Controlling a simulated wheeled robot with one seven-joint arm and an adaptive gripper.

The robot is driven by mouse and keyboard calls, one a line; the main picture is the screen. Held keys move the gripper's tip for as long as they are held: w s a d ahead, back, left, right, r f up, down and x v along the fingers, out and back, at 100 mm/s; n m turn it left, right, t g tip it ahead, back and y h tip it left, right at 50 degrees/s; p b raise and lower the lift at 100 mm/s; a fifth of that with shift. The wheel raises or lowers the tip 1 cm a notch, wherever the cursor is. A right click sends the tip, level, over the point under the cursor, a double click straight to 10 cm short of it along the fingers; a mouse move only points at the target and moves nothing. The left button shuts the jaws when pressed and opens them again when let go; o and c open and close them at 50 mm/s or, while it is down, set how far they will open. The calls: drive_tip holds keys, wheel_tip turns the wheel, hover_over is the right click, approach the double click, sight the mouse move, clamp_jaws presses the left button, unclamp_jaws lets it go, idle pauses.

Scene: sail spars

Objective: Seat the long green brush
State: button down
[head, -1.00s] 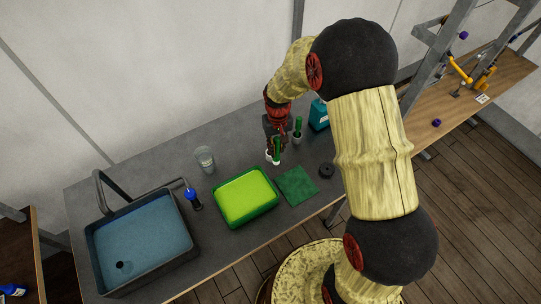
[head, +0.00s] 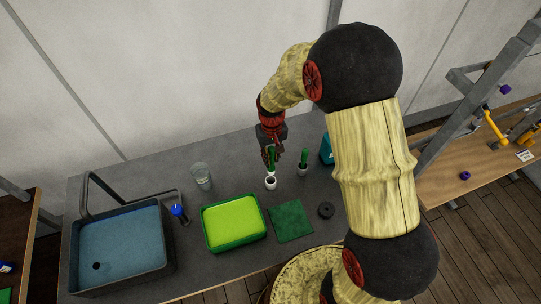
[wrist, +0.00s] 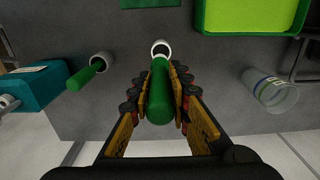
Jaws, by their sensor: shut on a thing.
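My gripper (head: 271,158) is shut on a green brush, whose thick green handle (wrist: 158,92) shows between the fingers in the wrist view. In the head view the held brush (head: 272,155) is roughly upright, just above and behind a small white cup (head: 270,184). The cup's dark opening shows in both views, at the far end of the brush in the wrist view (wrist: 161,48). The brush's lower end is too small to make out, and I cannot tell whether it touches the rim. A second green brush (head: 304,156) stands in a grey cup (head: 302,171) to the right.
A green tray with a lime top (head: 233,222), a green cloth (head: 290,221) and a black disc (head: 326,210) lie in front. A clear glass (head: 202,176), a blue-topped bottle (head: 180,213) and a sink (head: 122,245) are left. A teal container (head: 326,149) is right.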

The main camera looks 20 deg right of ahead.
sight(271, 173)
drive_tip(key=shift+s+a, duration=0.1)
drive_tip(key=shift+a, duration=0.15)
drive_tip(key=shift+d+f, duration=0.15)
drive_tip(key=shift+f, duration=0.05)
drive_tip(key=shift+f+b, duration=1.45)
drive_tip(key=shift+f, duration=0.55)
drive_tip(key=shift+f+b, duration=1.95)
drive_tip(key=shift+f, duration=1.1)
drive_tip(key=c, duration=1.6)
unclamp_jaws()
wheel_tip(271, 173, up, 12)
